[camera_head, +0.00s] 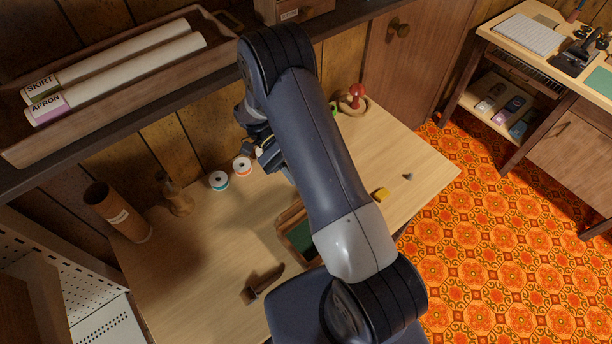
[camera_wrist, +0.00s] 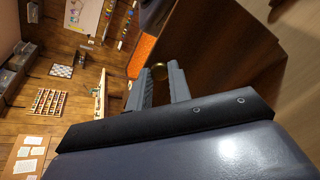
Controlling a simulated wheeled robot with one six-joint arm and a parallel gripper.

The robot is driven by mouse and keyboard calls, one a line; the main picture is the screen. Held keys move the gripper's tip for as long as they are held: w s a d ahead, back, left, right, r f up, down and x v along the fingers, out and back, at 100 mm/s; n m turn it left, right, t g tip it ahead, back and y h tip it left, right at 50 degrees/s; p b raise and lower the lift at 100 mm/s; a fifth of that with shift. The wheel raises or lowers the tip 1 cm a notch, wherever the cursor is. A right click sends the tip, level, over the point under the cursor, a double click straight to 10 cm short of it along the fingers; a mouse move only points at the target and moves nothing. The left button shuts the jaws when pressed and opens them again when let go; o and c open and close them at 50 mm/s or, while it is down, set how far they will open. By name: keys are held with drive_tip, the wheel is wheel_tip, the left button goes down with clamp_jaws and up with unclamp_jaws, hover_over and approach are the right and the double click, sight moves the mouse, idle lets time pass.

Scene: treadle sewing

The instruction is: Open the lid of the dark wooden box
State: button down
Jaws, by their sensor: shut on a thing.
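In the wrist view a dark brown wooden surface (camera_wrist: 215,50), which looks like the dark wooden box, fills the upper right. A small round brass knob (camera_wrist: 160,71) sits between the two fingertips of my gripper (camera_wrist: 159,77), and the fingers are shut on it. In the head view my gripper (camera_head: 262,148) is over the back of the table, partly hidden by my arm. How far the lid is raised cannot be told.
On the light wood table (camera_head: 190,285) stand thread spools (camera_head: 219,181), a brown cylinder (camera_head: 120,214), a green-lined tray (camera_head: 283,223) and a yellow block (camera_head: 381,194). A red-handled object (camera_head: 356,93) is at the back. A shelf (camera_head: 190,82) overhangs the back left. The table's front left is mostly clear.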

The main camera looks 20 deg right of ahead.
idle(0.3)
drive_tip(key=c, duration=1.3)
unclamp_jaws()
drive_tip(key=shift+s+d, duration=0.1)
